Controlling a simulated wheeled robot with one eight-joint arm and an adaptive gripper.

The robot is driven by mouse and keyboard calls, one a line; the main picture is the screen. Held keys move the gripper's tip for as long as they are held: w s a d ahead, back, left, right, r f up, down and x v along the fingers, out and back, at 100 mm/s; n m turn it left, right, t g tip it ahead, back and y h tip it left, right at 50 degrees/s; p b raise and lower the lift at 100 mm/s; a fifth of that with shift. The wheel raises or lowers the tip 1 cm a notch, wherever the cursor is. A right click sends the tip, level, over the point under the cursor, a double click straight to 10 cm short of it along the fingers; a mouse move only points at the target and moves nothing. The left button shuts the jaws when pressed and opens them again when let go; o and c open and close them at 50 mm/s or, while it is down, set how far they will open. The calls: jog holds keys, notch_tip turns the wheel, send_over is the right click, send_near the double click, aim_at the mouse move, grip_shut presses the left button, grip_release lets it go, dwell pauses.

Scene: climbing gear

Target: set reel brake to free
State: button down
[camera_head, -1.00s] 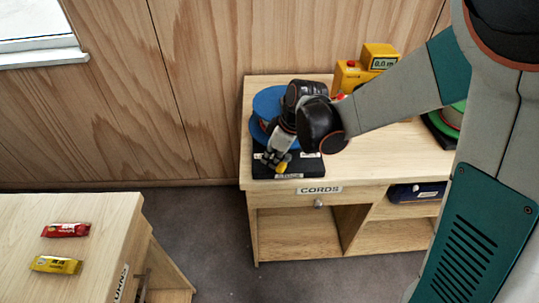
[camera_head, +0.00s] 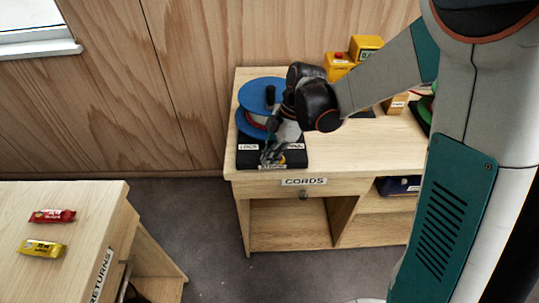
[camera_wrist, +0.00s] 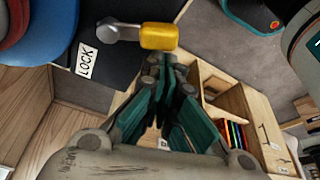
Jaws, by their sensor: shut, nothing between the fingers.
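The blue cord reel (camera_head: 255,92) stands on a black base (camera_head: 244,162) on the left of the cords table. In the wrist view, the base's brake lever is a grey arm (camera_wrist: 122,33) ending in a yellow grip (camera_wrist: 159,37). The lever's pivot is near the white LOCK label (camera_wrist: 87,60), and the yellow grip lies away from that label. My gripper (camera_head: 268,158) is low over the front of the base. In the wrist view my shut, empty fingertips (camera_wrist: 170,62) are close beside the yellow grip; I cannot tell whether they touch. In the head view my fingers mostly hide the lever.
A yellow device (camera_head: 341,67) stands at the back of the table. A green reel (camera_head: 425,108) is partly behind my arm. A dark blue case (camera_head: 398,186) sits on the shelf below. The returns table (camera_head: 90,215) at left holds red and yellow wrapped bars.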

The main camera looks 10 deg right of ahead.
jog(key=shift+d, duration=0.15)
jog(key=shift+w, duration=0.15)
jog(key=shift+w+a, duration=0.2)
jog(key=shift+w, duration=0.5)
jog(key=s+a, duration=0.2)
jog(key=a, duration=0.2)
jog(key=w+p+v, duration=0.1)
jog(key=p+v, duration=0.2)
jog(key=v, duration=0.7)
